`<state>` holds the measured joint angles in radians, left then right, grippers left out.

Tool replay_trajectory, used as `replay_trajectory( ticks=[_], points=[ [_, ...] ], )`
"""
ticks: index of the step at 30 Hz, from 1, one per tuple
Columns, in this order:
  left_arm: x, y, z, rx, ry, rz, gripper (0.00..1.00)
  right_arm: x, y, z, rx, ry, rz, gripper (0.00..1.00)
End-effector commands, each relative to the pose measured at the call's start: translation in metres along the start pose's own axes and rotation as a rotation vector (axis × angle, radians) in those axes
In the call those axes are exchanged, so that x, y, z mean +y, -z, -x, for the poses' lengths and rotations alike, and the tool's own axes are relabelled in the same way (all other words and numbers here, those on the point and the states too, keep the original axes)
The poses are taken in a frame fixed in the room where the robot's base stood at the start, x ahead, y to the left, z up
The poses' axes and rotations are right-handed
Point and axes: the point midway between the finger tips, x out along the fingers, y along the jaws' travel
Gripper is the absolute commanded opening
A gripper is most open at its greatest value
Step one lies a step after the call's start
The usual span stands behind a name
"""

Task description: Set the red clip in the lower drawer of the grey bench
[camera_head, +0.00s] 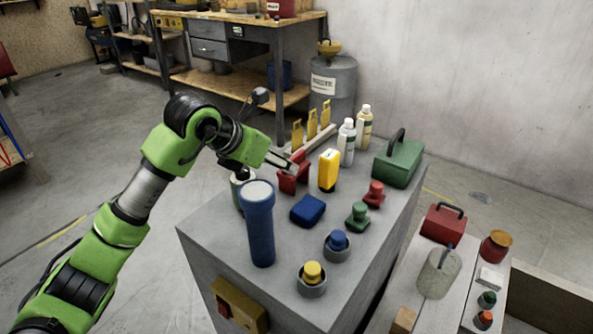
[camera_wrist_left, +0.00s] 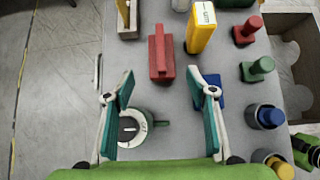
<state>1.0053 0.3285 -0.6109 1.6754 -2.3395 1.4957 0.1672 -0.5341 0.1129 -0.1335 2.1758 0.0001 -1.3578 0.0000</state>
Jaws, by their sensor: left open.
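The red clip (camera_head: 293,180) stands on the grey block's top, behind the blue cylinder; it also shows in the left wrist view (camera_wrist_left: 162,58). My left gripper (camera_head: 283,162) reaches in from the left, close to the clip. In the left wrist view the gripper (camera_wrist_left: 160,78) is open, its two fingers apart and empty, with the clip just ahead between their lines. A workbench (camera_head: 285,32) at the back has a wooden top, grey legs and grey drawers; its lower drawer (camera_head: 210,49) looks shut.
Coloured knobs fill the block's right side. Open floor (camera_head: 90,150) lies to the left.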

Motion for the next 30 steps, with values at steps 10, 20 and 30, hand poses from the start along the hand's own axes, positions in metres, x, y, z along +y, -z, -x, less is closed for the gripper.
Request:
replay_trajectory(
  ticks=[10,20,30],
  points=[
    [-0.001,0.0,-0.04,0.001,0.001,-0.001,0.51,0.001,0.002,0.013,0.007,-0.002,-0.001,0.4],
    [-0.003,-0.004,-0.083,0.001,0.002,0.002,0.51,0.002,0.005,0.035,0.02,-0.004,-0.002,0.4],
    [-0.002,-0.004,-0.09,-0.001,-0.001,-0.001,0.49,0.002,0.005,0.039,0.02,-0.005,-0.002,0.4]
  ],
)
